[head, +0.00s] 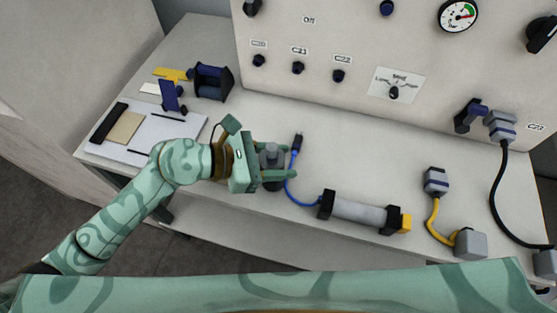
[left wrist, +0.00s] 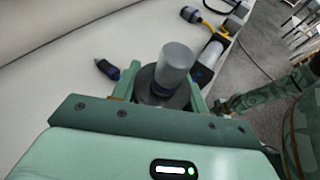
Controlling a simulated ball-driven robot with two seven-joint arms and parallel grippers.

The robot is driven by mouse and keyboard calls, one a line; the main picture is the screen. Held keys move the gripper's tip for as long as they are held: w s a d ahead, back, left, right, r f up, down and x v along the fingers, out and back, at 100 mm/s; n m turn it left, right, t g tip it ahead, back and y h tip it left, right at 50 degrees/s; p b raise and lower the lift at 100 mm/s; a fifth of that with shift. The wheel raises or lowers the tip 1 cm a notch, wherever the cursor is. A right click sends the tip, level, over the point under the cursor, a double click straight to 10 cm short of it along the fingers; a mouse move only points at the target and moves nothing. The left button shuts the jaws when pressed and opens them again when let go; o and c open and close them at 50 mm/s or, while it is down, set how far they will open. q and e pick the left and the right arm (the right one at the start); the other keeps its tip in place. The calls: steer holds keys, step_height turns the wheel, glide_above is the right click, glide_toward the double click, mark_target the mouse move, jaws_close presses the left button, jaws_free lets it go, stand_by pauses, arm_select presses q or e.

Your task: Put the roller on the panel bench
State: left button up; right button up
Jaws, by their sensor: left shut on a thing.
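My left gripper (head: 278,169) is shut on what looks like the roller (head: 271,157), a dark round body with a grey cylinder standing up from it. The roller is upright between the fingers, over the front part of the panel bench (head: 345,155). In the left wrist view its grey cylinder (left wrist: 175,66) and dark disc sit between the two fingers. I cannot tell whether its underside touches the bench. My right gripper is not in view.
A blue-cabled connector (head: 297,143) lies just right of the gripper. A grey cylinder with black end blocks (head: 358,212) lies further right. A yellow-cabled plug (head: 437,182) stands beyond. A white board (head: 145,132) and a dark blue frame (head: 211,81) are at left. The panel (head: 330,40) rises behind.

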arm_select(q)
steer(key=shift+f, duration=0.25)
steer(key=shift+f, duration=0.15)
steer(key=o, duration=1.2)
steer(key=shift+r, duration=0.2)
steer(key=v, duration=1.2)
steer(key=shift+a, duration=0.1)
